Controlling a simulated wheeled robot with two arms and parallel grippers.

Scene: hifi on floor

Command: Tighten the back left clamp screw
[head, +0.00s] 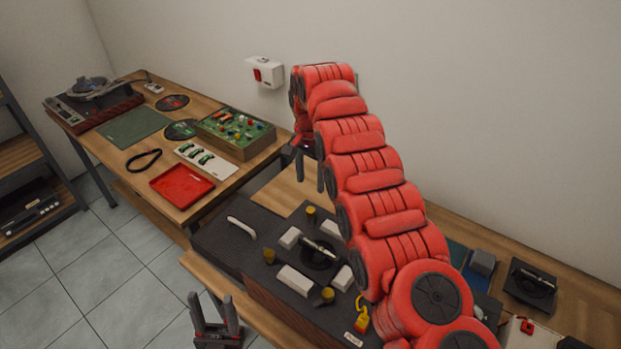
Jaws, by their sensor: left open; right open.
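A dark box-shaped unit (228,247) lies on the workbench, with brass-coloured clamp screws on its top. The back left screw (311,215) stands upright on the far side. A front left screw (269,256) and a front right screw (327,295) are nearer. Any back right screw is hidden behind my red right arm. My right gripper (310,181) points down with its fingers apart, above and a little behind the back left screw in the picture, not touching it. My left gripper (214,312) is open and empty at the bottom, in front of the bench edge.
Pale blocks (294,280) and a dark round part (318,252) sit between the screws. A pale curved handle (242,227) lies on the unit's left. The left table holds a red tray (181,185) and a green board (235,132).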

